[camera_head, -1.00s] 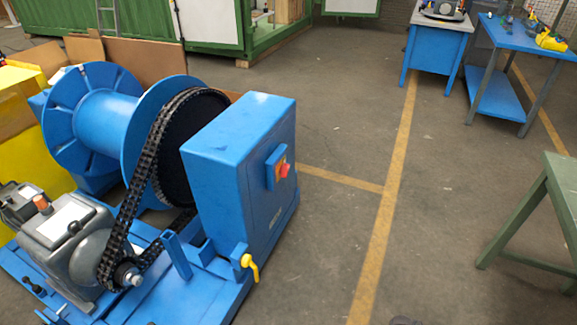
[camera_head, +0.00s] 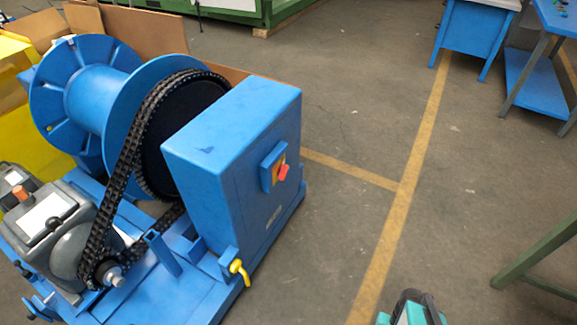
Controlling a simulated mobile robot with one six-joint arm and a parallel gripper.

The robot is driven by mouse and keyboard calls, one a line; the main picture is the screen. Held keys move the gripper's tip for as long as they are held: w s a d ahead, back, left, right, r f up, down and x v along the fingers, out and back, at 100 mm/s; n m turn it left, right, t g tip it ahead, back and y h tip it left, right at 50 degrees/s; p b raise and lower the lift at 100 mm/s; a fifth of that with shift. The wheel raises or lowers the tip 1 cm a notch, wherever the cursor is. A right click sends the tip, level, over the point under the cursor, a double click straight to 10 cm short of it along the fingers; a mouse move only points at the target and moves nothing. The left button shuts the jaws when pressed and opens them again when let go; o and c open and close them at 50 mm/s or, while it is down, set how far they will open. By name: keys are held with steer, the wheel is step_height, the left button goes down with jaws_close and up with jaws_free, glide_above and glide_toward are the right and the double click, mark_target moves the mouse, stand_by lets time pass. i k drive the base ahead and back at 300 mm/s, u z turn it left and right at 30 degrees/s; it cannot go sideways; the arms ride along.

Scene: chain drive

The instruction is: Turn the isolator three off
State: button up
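The isolator is a red knob (camera_head: 283,172) on a yellow plate, set in a small blue housing (camera_head: 267,172) on the side of the tall blue cabinet (camera_head: 215,145). The knob is too small to read its setting, and no number can be made out. A teal and black part at the bottom edge (camera_head: 410,310) looks like the end of my arm with my gripper. It is cut off by the frame, and its fingers cannot be made out. It is low and right of the isolator, well apart from it in the picture.
A blue drum (camera_head: 98,100), a black chain (camera_head: 125,180) and a grey motor (camera_head: 55,230) stand left of the cabinet. A yellow lever (camera_head: 240,270) sticks out at its foot. A green trestle leg (camera_head: 535,255) stands at right. The floor between is clear.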

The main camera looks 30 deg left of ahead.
mark_target(282, 171)
steer(key=z, duration=0.05)
steer(key=i, duration=0.15)
steer(key=z, duration=0.45)
steer(key=k, duration=0.15)
steer(key=u, duration=2.85)
steer(key=i, duration=0.55)
steer(key=u, duration=0.15)
